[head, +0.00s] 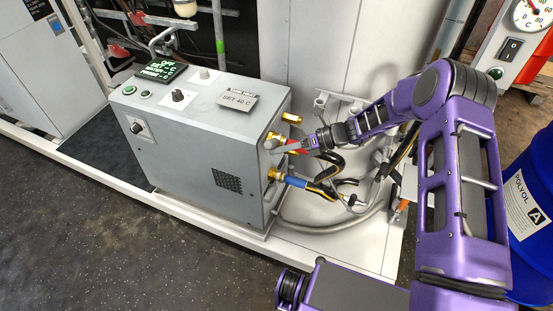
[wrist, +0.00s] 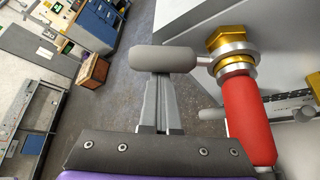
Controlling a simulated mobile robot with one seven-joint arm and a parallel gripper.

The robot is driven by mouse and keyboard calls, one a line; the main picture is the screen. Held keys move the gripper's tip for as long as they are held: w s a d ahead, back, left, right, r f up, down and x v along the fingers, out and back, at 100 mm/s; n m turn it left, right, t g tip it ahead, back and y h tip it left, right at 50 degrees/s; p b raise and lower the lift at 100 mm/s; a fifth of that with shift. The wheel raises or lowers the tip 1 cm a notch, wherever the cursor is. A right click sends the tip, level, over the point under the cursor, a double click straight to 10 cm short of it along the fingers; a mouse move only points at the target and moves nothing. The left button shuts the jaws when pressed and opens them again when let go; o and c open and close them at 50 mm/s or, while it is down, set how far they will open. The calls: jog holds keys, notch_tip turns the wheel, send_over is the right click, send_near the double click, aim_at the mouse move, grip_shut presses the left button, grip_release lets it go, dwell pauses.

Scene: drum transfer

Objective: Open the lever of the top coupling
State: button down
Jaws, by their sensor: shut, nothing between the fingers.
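The top coupling (wrist: 232,45) is a gold fitting with a silver ring and a red sleeve (wrist: 250,115) below it in the wrist view. Its lever (wrist: 165,58) has a thick grey grip and sticks out to the left from the coupling. My gripper (wrist: 160,80) is shut and empty, its fingertips right at the grip's lower edge; I cannot tell whether they touch. In the head view my gripper (head: 308,145) is beside the red sleeve at the right side of the grey unit (head: 200,150), and it partly hides the lever.
A lower coupling with a blue sleeve (head: 295,181) sits below, with black hoses running right. A blue drum (head: 530,200) stands at the far right. Open floor (head: 130,240) lies in front of the unit.

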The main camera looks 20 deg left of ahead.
jog(key=shift+w+r+m+g+y+b, duration=0.4)
jog(key=shift+w+r+m+g, duration=0.2)
jog(key=shift+r+m+g, duration=0.25)
jog(key=shift+w+r+m, duration=0.15)
jog(key=shift+w+m, duration=0.05)
jog(key=shift+m, duration=0.05)
jog(key=shift+w+r, duration=0.5)
jog(key=shift+w, duration=0.3)
